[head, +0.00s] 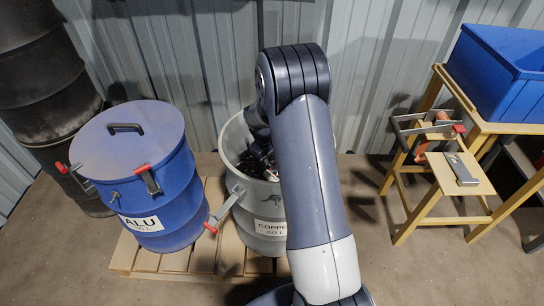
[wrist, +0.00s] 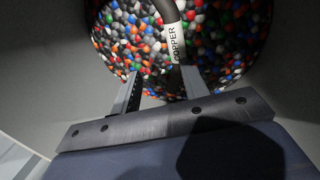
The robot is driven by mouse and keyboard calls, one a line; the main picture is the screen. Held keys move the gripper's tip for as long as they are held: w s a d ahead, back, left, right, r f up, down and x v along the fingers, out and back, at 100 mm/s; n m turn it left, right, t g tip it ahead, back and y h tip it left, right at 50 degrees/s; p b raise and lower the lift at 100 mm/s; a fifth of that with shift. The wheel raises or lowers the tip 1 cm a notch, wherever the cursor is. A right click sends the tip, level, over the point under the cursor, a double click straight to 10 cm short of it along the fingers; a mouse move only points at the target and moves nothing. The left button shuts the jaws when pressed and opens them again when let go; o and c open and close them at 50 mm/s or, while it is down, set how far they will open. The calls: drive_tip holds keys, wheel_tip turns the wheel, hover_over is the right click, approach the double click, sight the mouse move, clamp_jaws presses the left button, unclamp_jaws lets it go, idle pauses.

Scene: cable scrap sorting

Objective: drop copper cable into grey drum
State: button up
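The grey drum (head: 232,150), labelled COPPER, stands open on a pallet in the head view. My arm reaches over its rim, and my gripper's fingertips are hidden there. In the wrist view the drum's pale inner wall (wrist: 40,70) surrounds my gripper (wrist: 160,78). Its two fingers are apart, so it looks open. A dark cable with a white COPPER tag (wrist: 175,45) lies beyond the fingertips, near the right finger and clear of the left one. Whether it touches the right finger is hard to tell. Many-coloured pieces (wrist: 115,35) fill the drum below.
A blue drum (head: 133,165) marked ALU, with its lid on, stands left of the grey drum on the pallet (head: 160,262). A black drum (head: 50,85) is at the far left. At right are a wooden stand (head: 440,200) with clamped tools and a blue bin (head: 500,75).

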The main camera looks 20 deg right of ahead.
drive_tip(key=shift+o, duration=0.4)
drive_tip(key=p+v, duration=0.3)
drive_tip(key=v, duration=1)
drive_tip(key=shift+d, duration=0.15)
drive_tip(key=shift+r, duration=0.1)
drive_tip(key=b+x, duration=0.1)
drive_tip(key=x, duration=0.5)
drive_tip(key=b+x, duration=0.2)
drive_tip(key=x, duration=0.5)
drive_tip(key=shift+f, duration=0.3)
drive_tip(key=shift+r+p, duration=0.3)
drive_tip(key=shift+r, duration=0.35)
